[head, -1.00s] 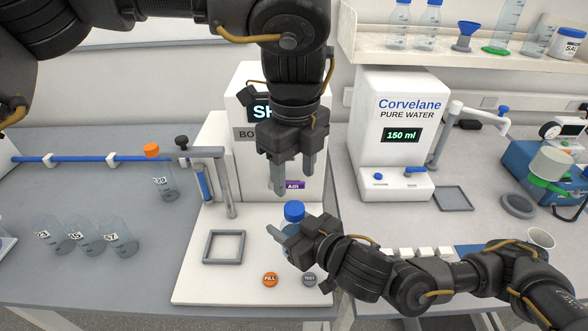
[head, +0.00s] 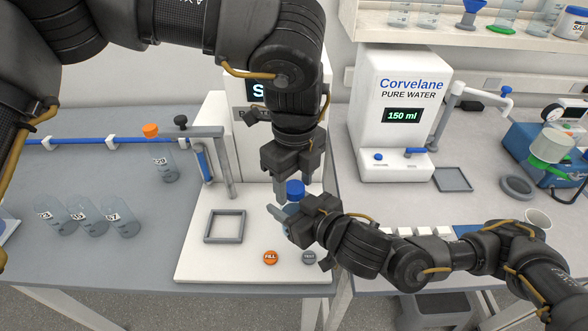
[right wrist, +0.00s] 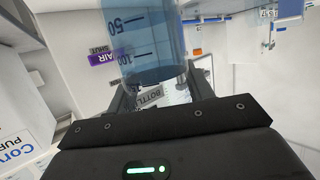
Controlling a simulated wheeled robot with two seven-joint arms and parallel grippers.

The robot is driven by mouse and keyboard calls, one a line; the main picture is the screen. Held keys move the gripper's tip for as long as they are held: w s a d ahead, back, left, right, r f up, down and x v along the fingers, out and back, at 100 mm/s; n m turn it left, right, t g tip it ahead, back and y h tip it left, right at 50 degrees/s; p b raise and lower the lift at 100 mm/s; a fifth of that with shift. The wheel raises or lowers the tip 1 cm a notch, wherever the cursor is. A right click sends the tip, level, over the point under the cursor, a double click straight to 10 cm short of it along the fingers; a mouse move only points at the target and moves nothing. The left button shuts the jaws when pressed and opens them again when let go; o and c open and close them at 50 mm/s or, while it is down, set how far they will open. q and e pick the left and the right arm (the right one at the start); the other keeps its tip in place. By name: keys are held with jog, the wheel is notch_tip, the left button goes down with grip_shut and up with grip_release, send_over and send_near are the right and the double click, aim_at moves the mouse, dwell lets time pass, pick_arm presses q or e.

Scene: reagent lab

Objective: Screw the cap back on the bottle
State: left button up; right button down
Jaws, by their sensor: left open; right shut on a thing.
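A blue cap (head: 295,188) sits on top of the bottle held at the front of the white bottle station; whether it is threaded tight cannot be told. The clear bluish bottle (right wrist: 152,45), with printed volume marks, fills the top of the right wrist view. My right gripper (head: 281,216) is shut on the bottle from the right side, and hides most of it in the head view. My left gripper (head: 294,183) points down from above, open, with its fingers on either side of the blue cap.
A square frame (head: 207,226), an orange FILL button (head: 270,257) and a grey TEST button (head: 308,257) are on the station's white base. Several clear bottles (head: 88,216) stand left, with an orange-capped one (head: 164,165) behind. A water dispenser (head: 398,115) stands right.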

pick_arm(q)
jog(key=shift+f, duration=0.1)
jog(key=shift+c, duration=0.3)
jog(key=c, duration=0.9)
jog(key=m, duration=0.6)
jog(key=shift+m, duration=0.3)
jog(key=shift+c, duration=0.2)
jog(key=o, duration=1.1)
